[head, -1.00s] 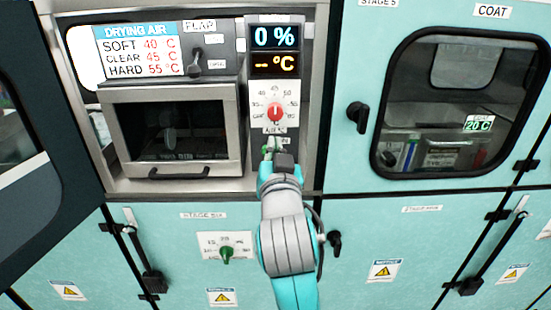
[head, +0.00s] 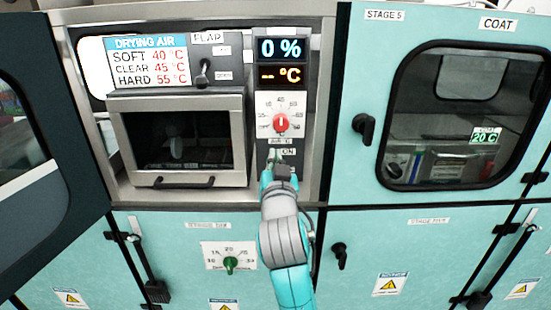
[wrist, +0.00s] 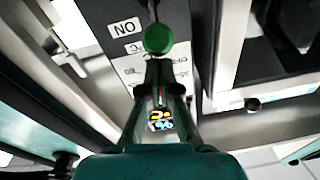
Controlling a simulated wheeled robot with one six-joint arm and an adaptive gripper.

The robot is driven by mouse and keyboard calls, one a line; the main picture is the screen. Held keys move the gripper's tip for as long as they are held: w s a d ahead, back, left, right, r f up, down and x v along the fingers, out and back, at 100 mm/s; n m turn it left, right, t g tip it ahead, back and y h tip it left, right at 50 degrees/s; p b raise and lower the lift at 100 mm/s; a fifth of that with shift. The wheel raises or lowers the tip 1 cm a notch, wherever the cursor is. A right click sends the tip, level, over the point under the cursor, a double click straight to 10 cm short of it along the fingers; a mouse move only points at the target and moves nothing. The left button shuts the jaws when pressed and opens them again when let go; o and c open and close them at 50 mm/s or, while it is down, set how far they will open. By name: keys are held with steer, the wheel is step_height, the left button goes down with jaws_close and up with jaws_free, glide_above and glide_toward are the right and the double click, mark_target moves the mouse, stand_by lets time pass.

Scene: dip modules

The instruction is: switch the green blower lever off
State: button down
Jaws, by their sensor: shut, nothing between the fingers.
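The green blower lever (wrist: 159,39) shows in the wrist view as a round green knob on a dark stem, beside an upside-down ON label (wrist: 127,27). In the head view the lever (head: 274,155) is small and partly hidden just above my gripper. My gripper (head: 281,173) is shut and empty, just below the lever on the narrow control panel. In the wrist view my gripper's fingertips (wrist: 162,70) are together close to the green knob; I cannot tell if they touch it. The display (head: 279,60) above reads 0 % and dashes for °C.
A red dial (head: 281,124) sits above the lever. A flap switch (head: 203,72) and a handled window (head: 180,135) are to the left. A green dial (head: 230,263) is lower left. The COAT door (head: 470,110) with a black handle (head: 363,126) is to the right.

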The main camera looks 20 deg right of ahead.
steer(key=shift+f, duration=0.15)
steer(key=shift+s+f+t, duration=0.15)
steer(key=shift+s+t, duration=0.05)
steer(key=shift+t, duration=0.2)
